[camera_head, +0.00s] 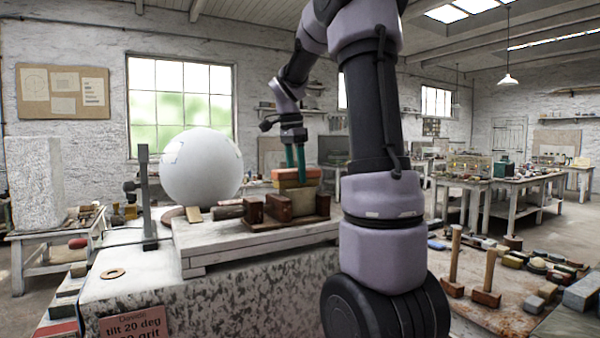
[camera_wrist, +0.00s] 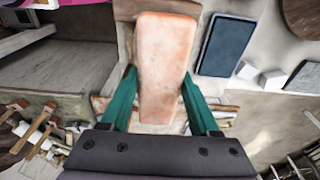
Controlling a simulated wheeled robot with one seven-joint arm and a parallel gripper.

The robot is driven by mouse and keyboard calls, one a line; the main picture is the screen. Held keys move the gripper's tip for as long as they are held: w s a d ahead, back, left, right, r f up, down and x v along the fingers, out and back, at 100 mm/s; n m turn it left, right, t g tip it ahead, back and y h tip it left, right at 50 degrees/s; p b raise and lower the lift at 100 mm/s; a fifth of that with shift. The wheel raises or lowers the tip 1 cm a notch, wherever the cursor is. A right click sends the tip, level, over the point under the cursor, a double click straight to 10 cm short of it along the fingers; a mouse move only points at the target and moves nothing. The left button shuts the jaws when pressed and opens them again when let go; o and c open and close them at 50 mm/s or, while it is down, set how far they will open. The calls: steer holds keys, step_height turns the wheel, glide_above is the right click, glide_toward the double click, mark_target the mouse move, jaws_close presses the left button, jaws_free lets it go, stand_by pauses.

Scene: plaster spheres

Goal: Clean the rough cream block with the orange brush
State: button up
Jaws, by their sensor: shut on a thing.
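My gripper (camera_head: 295,166) has green fingers and points down at the workbench. It is shut on the orange brush (camera_head: 292,180), a block-shaped thing with a pale orange top. In the wrist view the orange brush (camera_wrist: 165,60) lies lengthwise between my two fingers (camera_wrist: 160,82). In the head view the rough cream block (camera_head: 302,200) sits directly below the brush, among dark brown wooden blocks (camera_head: 277,208). I cannot tell whether the brush touches it. The brush's bristles are not clearly seen, and the brush hides the cream block's top.
A large white sphere (camera_head: 201,168) stands left of the gripper, beside a dark upright post (camera_head: 147,200). A pale slab (camera_head: 190,240) carries the wooden blocks. In the wrist view a dark blue flat pad (camera_wrist: 227,45) and small white cubes (camera_wrist: 247,70) lie right of the brush.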

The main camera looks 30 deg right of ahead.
mark_target(310, 168)
steer(key=shift+d, duration=0.1)
steer(key=shift+w+d, duration=0.1)
steer(key=shift+d, duration=2.05)
steer(key=shift+a+r, duration=0.4)
steer(key=shift+a, duration=0.2)
steer(key=shift+a+r, duration=0.35)
steer(key=shift+a, duration=0.2)
steer(key=shift+f, duration=0.75)
steer(key=shift+a, duration=1.05)
